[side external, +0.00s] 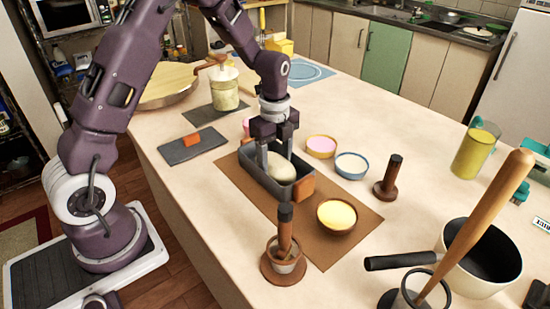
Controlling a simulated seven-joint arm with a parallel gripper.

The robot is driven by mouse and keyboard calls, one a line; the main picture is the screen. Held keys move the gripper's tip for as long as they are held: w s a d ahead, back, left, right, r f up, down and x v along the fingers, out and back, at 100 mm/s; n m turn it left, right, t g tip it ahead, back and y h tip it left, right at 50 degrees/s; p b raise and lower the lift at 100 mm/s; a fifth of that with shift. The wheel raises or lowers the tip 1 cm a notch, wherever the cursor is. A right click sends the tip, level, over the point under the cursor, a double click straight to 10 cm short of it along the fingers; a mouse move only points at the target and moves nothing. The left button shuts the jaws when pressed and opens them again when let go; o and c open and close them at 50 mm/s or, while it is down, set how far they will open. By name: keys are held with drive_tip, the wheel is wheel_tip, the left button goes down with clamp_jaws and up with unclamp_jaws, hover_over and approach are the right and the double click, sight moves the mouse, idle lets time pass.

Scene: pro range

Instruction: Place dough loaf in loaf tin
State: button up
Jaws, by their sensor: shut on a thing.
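The dough loaf (282,168) is a pale, rounded lump. It shows inside the dark grey loaf tin (258,179), which sits on a brown mat with orange grips at its ends. My gripper (278,160) points down over the tin, with its fingers reaching below the rim. It is shut on the dough loaf. The loaf's underside is hidden by the tin's near wall, so I cannot tell whether it touches the bottom.
Bowls with pink (321,146), white (351,165) and yellow (337,215) contents stand right of the tin. A wooden-handled tool in a small pot (285,255) stands in front. A black-handled pan (480,262) is at right.

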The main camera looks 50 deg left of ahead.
sight(275, 161)
drive_tip(key=o, duration=1.4)
wheel_tip(275, 161, up, 12)
drive_tip(key=s+d+r+n+t, duration=0.2)
drive_tip(key=s+d+r+n, duration=0.1)
drive_tip(key=s+r+n, duration=0.4)
drive_tip(key=s+d+n+t, duration=0.1)
drive_tip(key=s+n, duration=0.2)
drive_tip(key=s, duration=0.2)
drive_tip(key=s+d+n+t, duration=0.1)
drive_tip(key=s+n, duration=0.3)
drive_tip(key=s, duration=0.2)
drive_tip(key=s+d+r+n+t, duration=0.1)
drive_tip(key=s+d+n, duration=0.1)
drive_tip(key=s+n, duration=0.2)
drive_tip(key=shift+s+r+t, duration=0.1)
drive_tip(key=shift+s+t, duration=0.2)
drive_tip(key=shift+s, duration=0.9)
